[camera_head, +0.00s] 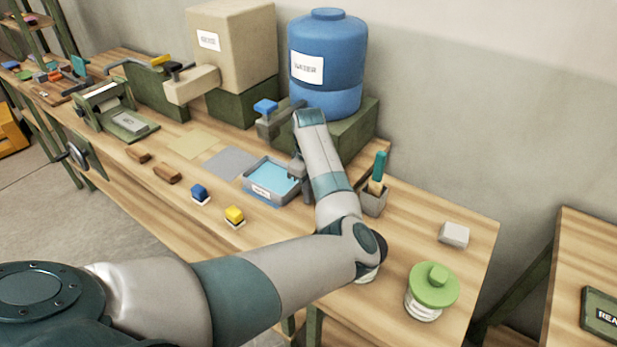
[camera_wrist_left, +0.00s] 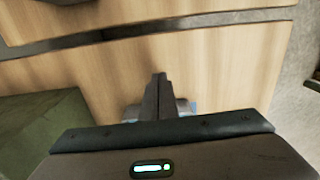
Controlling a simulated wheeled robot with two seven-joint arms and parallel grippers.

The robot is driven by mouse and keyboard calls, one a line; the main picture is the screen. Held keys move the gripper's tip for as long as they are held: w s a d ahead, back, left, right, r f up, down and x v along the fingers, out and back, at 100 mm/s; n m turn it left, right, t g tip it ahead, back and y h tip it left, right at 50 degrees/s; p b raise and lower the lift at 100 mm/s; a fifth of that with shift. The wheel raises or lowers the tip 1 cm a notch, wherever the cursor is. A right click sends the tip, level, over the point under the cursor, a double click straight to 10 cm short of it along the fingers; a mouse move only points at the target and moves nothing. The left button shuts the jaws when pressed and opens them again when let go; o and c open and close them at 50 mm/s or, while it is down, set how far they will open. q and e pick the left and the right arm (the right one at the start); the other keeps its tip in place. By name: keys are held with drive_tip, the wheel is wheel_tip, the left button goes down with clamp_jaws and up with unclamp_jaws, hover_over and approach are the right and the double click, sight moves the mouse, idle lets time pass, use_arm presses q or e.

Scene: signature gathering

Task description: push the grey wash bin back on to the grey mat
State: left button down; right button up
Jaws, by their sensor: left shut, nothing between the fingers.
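The grey wash bin (camera_head: 252,191), a square tray of light blue water with a white label on its front, sits on the bench below the blue water tank. The flat grey mat (camera_head: 229,163) lies just left of the bin and most of it is bare. Whether the bin overlaps the mat's right edge is hard to tell. My left gripper (camera_head: 297,172) is shut and empty, pointing down at the bin's right side; contact is unclear. In the left wrist view its fingers (camera_wrist_left: 158,98) are together over the wood. My right gripper is out of view.
A beige mat (camera_head: 191,145) lies further left. A blue stamp (camera_head: 199,192) and a yellow stamp (camera_head: 235,214) stand in front. The blue tank (camera_head: 327,70) with its tap is behind the bin. A grey brush holder (camera_head: 374,200) and a green-lidded jar (camera_head: 432,290) stand to the right.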

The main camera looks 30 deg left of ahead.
sight(289, 186)
use_arm(q)
drive_tip(key=shift+a+f+p, duration=0.25)
drive_tip(key=shift+a+p, duration=0.25)
drive_tip(key=shift+a, duration=0.5)
drive_tip(key=shift+a+f+p, duration=0.2)
drive_tip(key=shift+a+p, duration=0.3)
drive_tip(key=shift+a, duration=0.45)
drive_tip(key=shift+w, duration=0.1)
drive_tip(key=shift+a, duration=0.1)
drive_tip(key=shift+w+a, duration=0.1)
drive_tip(key=shift+a, duration=1.6)
drive_tip(key=shift+d, duration=0.15)
